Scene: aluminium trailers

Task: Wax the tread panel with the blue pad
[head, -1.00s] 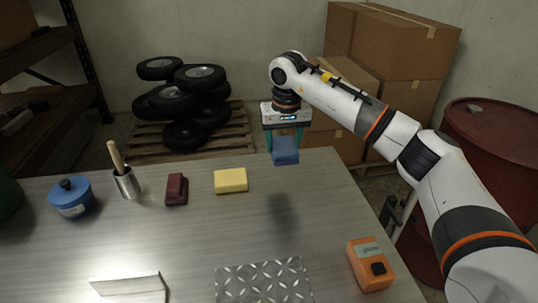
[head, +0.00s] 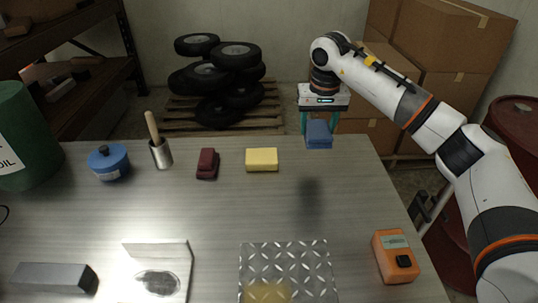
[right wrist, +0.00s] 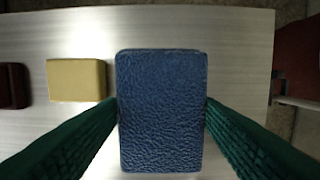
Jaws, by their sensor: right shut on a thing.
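The blue pad (head: 319,134) is held up over the far right part of the table by my right gripper (head: 318,122). In the right wrist view the blue pad (right wrist: 161,110) sits between the two green fingers, which press on its sides. The tread panel (head: 288,262) is a diamond-patterned metal plate at the near middle of the table, cut off by the bottom edge. A yellowish patch (head: 267,291) shows on its near part. My right gripper is well beyond the panel, apart from it. My left gripper is not in view.
A yellow sponge (head: 262,160), a dark red block (head: 207,163), a metal cup with a wooden handle (head: 160,152) and a blue tin (head: 109,162) stand along the far side. An orange meter (head: 396,256) lies right of the panel. A bent metal piece (head: 160,272) and grey bar (head: 54,278) lie left.

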